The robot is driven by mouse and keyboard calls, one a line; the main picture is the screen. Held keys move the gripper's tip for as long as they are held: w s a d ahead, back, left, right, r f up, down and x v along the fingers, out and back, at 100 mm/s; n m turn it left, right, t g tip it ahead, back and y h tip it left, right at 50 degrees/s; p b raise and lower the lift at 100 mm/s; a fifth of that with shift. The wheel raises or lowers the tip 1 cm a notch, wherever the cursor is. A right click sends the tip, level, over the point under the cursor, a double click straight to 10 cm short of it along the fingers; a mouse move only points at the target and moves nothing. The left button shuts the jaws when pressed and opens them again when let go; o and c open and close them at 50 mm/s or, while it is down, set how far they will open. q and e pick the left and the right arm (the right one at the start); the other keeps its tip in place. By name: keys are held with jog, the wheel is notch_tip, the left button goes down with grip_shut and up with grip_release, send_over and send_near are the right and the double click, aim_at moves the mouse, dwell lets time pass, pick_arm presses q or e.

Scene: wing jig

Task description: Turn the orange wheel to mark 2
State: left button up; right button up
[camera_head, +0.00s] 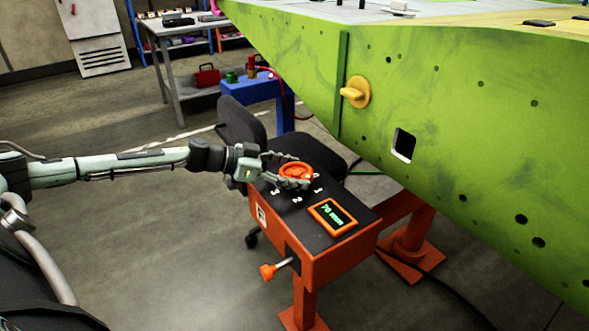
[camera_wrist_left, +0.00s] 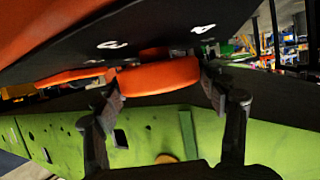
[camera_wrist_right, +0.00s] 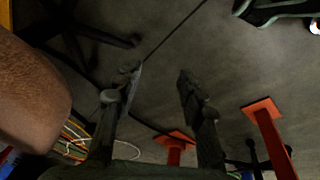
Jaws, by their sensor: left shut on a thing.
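The orange wheel (camera_head: 296,170) sits on the black top of an orange control stand (camera_head: 318,262). Printed marks surround it; a 2 shows on its near side, with other numerals to either side. I cannot tell which mark the wheel points to. My left gripper (camera_head: 290,169) is shut on the wheel, with its fingers on opposite sides of the rim. In the left wrist view the orange rim (camera_wrist_left: 158,76) lies between the two fingers. My right gripper (camera_wrist_right: 159,75) is open and empty above the floor, seen only in the right wrist view.
A display (camera_head: 332,216) on the stand seems to read 70 mm. An orange knob (camera_head: 267,272) sticks out of the stand's front. A large green wing panel (camera_head: 450,130) with a yellow knob (camera_head: 355,92) rises behind. A black chair (camera_head: 240,125) stands close behind the stand.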

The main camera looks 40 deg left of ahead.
pick_arm(q)
jog(key=shift+w+r+m+g+h, duration=0.1)
jog(key=shift+w+m+g+h, duration=0.1)
jog(key=shift+m+g+h, duration=0.6)
jog(key=shift+m, duration=0.2)
jog(key=m+g+h+b, duration=0.1)
jog(key=g, duration=0.1)
jog(key=m+g+h+b, duration=0.1)
jog(key=m+b, duration=0.1)
jog(key=shift+w+f+m+g, duration=0.1)
jog(key=shift+f+m+g, duration=0.2)
jog(key=shift+g, duration=0.1)
jog(key=m+g+h+b, duration=0.1)
jog(key=m+g+b, duration=0.2)
jog(key=b, duration=0.1)
jog(key=shift+r, duration=0.1)
pick_arm(e)
notch_tip(320, 180, up, 15)
jog(key=s+h, duration=0.1)
jog(key=s, duration=0.1)
pick_arm(q)
jog(key=shift+g+b, duration=0.3)
jog(key=shift+r+m+b, duration=0.1)
jog(key=shift+m+b, duration=0.2)
pick_arm(e)
jog(key=w+a+r+t, duration=0.1)
jog(key=w+a+t, duration=0.1)
jog(key=w, duration=0.3)
jog(key=shift+a+r+t+y, duration=0.4)
jog(key=shift+t, duration=0.4)
